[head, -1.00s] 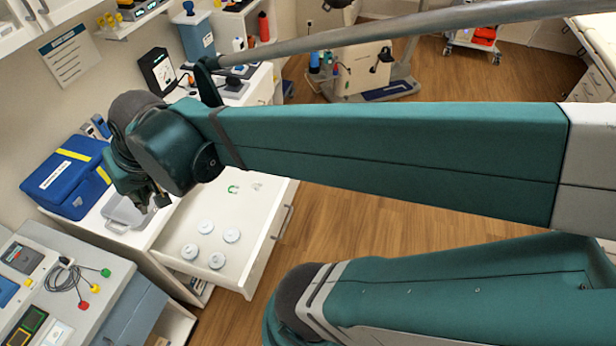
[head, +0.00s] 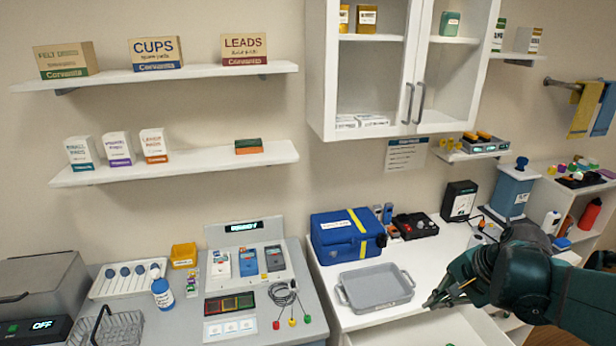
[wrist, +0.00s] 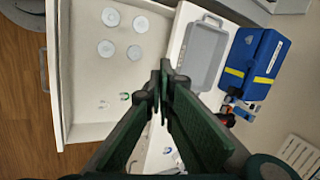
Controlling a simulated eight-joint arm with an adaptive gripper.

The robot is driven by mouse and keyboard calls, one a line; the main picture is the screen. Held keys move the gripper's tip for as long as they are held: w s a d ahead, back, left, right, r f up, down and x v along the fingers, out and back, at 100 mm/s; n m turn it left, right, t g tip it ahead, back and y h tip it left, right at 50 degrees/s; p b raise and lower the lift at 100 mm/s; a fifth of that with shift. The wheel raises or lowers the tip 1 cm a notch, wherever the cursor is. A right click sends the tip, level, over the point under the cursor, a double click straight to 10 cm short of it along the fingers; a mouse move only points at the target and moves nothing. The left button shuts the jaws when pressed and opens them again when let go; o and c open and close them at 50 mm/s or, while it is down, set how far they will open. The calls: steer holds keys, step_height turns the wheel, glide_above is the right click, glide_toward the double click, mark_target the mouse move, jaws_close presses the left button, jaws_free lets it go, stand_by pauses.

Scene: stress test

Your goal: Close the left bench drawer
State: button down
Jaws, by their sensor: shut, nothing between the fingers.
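The open white bench drawer (wrist: 85,75) shows in the wrist view, pulled out, with its bar handle (wrist: 43,70) on the front at the left. Several pale discs (wrist: 106,48) lie inside, with a small green horseshoe-shaped item (wrist: 125,96) and other small items. In the head view only part of the drawer (head: 440,332) shows at the bottom edge; its front is cut off. My gripper (wrist: 163,72) is shut and empty, above the side of the drawer next to the bench top. In the head view my gripper (head: 434,302) is just right of the grey tray.
On the bench top stand the grey tray (head: 376,287), a blue bag with yellow straps (head: 347,234) and a black-and-red device (head: 414,225). A device console (head: 248,275) with cables is at the left. Wood floor (wrist: 22,110) lies clear before the drawer.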

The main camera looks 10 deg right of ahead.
steer(key=s+d+f+m+t+b, duration=0.1)
steer(key=s+d+f+m+b, duration=0.1)
steer(key=s+d+f+m, duration=0.45)
steer(key=s+d+f+m+b, duration=0.1)
steer(key=s+d+f+b, duration=0.15)
steer(key=d, duration=0.65)
steer(key=s+d+f+m+t+b, duration=0.1)
steer(key=s+d+f+m+b, duration=0.1)
steer(key=s+d+f+m, duration=0.4)
steer(key=s+d+f+m+t+b, duration=0.1)
steer(key=s+d+f+m+b, duration=0.1)
steer(key=s+d+f, duration=0.4)
steer(key=s+d+f+m+t+h+b, duration=0.1)
steer(key=s+d+f+m+b, duration=0.2)
steer(key=s, duration=1)
steer(key=d+f+m, duration=0.2)
steer(key=d+f, duration=0.1)
steer(key=f, duration=0.1)
steer(key=shift+s+d+f+h, duration=0.2)
steer(key=shift+s+f+h, duration=0.1)
steer(key=shift+s, duration=0.1)
steer(key=shift+w, duration=0.1)
steer(key=w+r+b+x, duration=0.2)
steer(key=b+x, duration=0.2)
steer(key=x, duration=0.8)
steer(key=shift+w+f, duration=0.2)
steer(key=shift+w, duration=0.15)
